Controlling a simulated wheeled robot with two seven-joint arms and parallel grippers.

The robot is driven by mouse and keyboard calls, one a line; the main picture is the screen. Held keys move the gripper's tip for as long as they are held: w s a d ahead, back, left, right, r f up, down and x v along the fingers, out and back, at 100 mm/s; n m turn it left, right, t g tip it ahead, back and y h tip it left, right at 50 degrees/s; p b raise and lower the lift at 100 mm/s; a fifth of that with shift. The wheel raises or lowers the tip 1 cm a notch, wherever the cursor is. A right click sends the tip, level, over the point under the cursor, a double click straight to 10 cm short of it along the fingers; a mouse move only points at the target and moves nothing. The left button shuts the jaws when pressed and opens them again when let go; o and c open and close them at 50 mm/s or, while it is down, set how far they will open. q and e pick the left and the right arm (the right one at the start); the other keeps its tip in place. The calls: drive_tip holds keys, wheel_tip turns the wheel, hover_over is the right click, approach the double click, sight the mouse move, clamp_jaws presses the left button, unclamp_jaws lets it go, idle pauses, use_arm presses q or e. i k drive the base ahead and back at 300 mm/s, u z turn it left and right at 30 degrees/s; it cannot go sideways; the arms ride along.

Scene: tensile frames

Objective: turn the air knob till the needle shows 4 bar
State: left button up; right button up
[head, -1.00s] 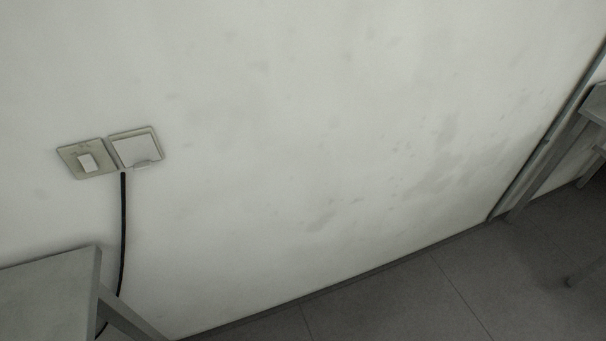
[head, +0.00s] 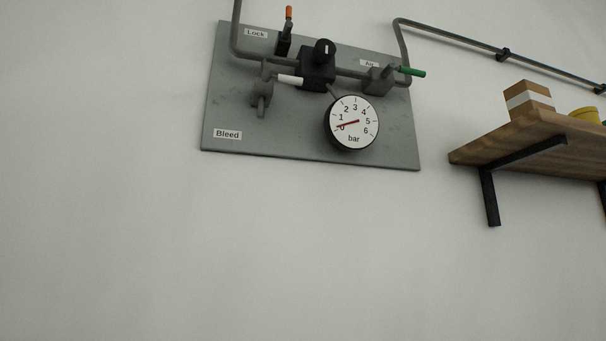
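The black air knob (head: 324,48) sits on top of a dark regulator block (head: 316,72) on a grey wall panel (head: 290,130). A short white mark shows on the knob. Below and right of it is a round white gauge (head: 354,136) marked 0 to 6 bar. Its red needle (head: 347,124) points left and slightly down, close to the 0 mark. Neither of my grippers is in view.
An orange-tipped lever (head: 289,14) stands by the Lock label. A white-tipped lever (head: 289,79) lies left of the knob, a green-tipped lever (head: 411,71) right. A wooden shelf (head: 520,138) with a box (head: 529,98) juts out at right.

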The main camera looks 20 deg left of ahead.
sight(324, 50)
drive_tip(key=u, duration=2.3)
drive_tip(key=k, duration=0.75)
drive_tip(key=z, duration=1.25)
